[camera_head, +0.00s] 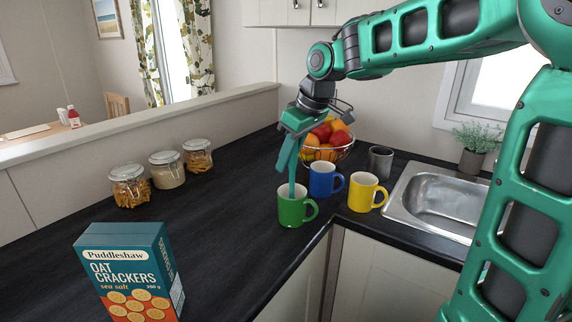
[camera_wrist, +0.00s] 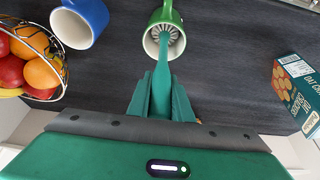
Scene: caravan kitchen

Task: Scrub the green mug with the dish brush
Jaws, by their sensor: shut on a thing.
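The green mug (camera_head: 293,211) stands upright on the dark worktop, near the inner corner of its front edge. It also shows at the top of the wrist view (camera_wrist: 154,19). My gripper (camera_head: 287,160) is above the mug and shut on the handle of the dish brush (camera_head: 292,185). In the wrist view the teal brush (camera_wrist: 163,75) runs from between my fingers into the mug, and its round bristle head is inside the mug's mouth. Whether the bristles touch the mug's wall or floor I cannot tell.
A blue mug (camera_head: 322,181) and a yellow mug (camera_head: 364,193) stand close at the right. Behind are a fruit basket (camera_head: 333,150) and a grey cup (camera_head: 380,162), with the sink (camera_head: 430,200) farther right. An oat crackers box (camera_head: 130,270) stands front left. The worktop between is clear.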

